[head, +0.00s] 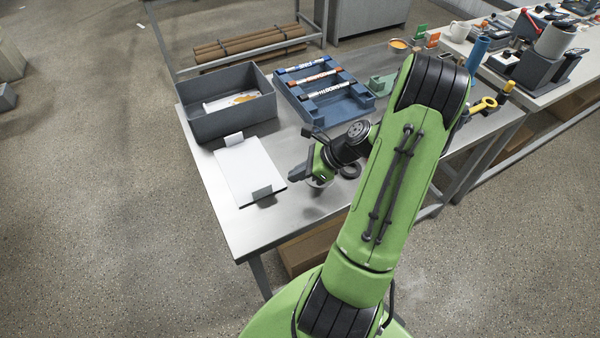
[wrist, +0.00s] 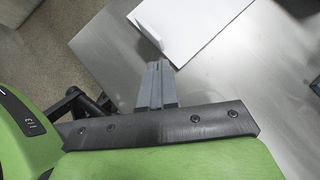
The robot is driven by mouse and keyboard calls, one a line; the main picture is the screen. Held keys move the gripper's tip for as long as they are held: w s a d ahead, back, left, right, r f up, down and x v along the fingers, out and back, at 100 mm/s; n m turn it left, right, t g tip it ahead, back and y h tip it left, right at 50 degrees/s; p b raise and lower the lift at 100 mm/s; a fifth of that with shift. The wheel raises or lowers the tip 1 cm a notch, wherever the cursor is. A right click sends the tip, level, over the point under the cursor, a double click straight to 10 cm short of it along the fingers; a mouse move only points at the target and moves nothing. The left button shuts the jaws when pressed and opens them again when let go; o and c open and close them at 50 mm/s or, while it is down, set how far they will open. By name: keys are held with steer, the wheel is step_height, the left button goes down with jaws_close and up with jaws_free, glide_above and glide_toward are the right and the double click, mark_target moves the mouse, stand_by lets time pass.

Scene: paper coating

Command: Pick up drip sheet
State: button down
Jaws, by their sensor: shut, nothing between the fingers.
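A white sheet or pad (head: 240,168) lies flat on the metal table, with a grey block or clip at its near edge (head: 262,192) and a pale one at its far edge. Its corner also shows in the wrist view (wrist: 190,22). No label shows which one is the drip sheet. My gripper (head: 296,173) is just right of the flat sheet, apart from it. In the wrist view its grey fingers (wrist: 157,68) are together and empty, pointing toward the sheet's near edge.
The grey bin (head: 202,126) stands behind the sheet. A blue rack (head: 345,106) with several labelled rods is to its right. The table's front left corner is bare. A second bench (head: 508,92) at right is crowded.

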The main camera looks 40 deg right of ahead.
mark_target(263, 180)
steer(key=b+x, duration=0.1)
steer(key=x, duration=0.5)
steer(key=w+a+p, duration=0.2)
steer(key=w+a, duration=0.1)
steer(key=shift+w+r, duration=0.1)
steer(key=shift+w, duration=0.15)
steer(key=shift+w+a, duration=0.2)
steer(key=shift+w, duration=0.05)
